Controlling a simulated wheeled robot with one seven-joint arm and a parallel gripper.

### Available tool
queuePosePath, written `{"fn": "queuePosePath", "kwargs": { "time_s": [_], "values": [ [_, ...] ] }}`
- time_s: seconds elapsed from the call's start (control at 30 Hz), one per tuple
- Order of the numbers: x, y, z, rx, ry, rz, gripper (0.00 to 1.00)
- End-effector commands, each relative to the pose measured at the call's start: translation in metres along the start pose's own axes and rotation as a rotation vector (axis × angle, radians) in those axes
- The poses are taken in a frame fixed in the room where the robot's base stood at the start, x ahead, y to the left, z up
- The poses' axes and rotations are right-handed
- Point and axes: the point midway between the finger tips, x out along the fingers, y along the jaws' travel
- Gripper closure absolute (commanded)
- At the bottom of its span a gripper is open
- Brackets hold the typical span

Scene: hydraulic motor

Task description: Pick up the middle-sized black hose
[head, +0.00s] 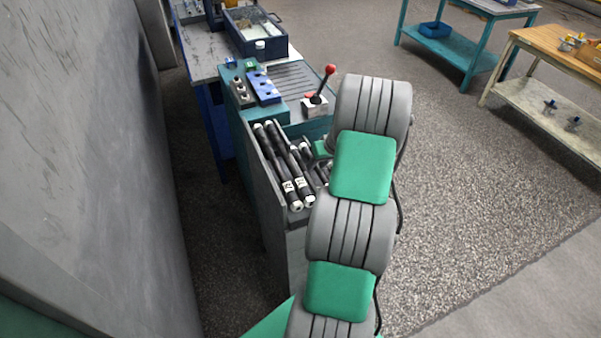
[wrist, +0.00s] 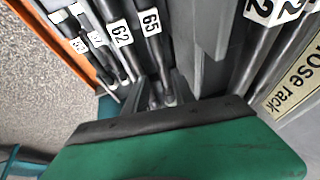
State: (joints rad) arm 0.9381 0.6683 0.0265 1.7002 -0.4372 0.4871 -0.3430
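Black hoses with white number labels stand in a grey rack (head: 268,185). In the wrist view the hoses labelled 65 (wrist: 152,38) and 62 (wrist: 124,48) are in the middle group. Longer hoses (head: 290,180) with bigger labels are at the right in the wrist view (wrist: 262,45), and smaller ones (wrist: 97,52) are at the left. My gripper (wrist: 163,92) is over the rack, by the white lower end of hose 65. Its green body fills the bottom of the wrist view. The fingertips are dark and unclear, so a grip cannot be confirmed. My arm hides part of the rack in the head view.
A "hose rack" label (wrist: 295,85) is on the rack's edge. Grey dividers (wrist: 195,40) separate the hose groups. A teal panel with a red-knobbed lever (head: 318,98) stands just behind. A grey wall (head: 90,150) is at the left; open floor (head: 480,190) is at the right.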

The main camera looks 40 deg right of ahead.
Motion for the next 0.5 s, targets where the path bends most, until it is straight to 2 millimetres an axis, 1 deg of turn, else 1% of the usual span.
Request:
{"fn": "queuePosePath", "kwargs": {
  "time_s": [0.1, 0.27, 0.4, 0.5],
  "values": [
    [0.017, -0.005, 0.0, -0.006, -0.005, -0.005, 0.69],
    [0.039, -0.01, 0.0, -0.015, -0.008, -0.009, 0.69],
    [0.064, -0.01, 0.002, -0.015, -0.008, -0.009, 0.69],
    [0.075, -0.009, 0.002, -0.015, -0.006, -0.007, 0.69]
  ]
}}
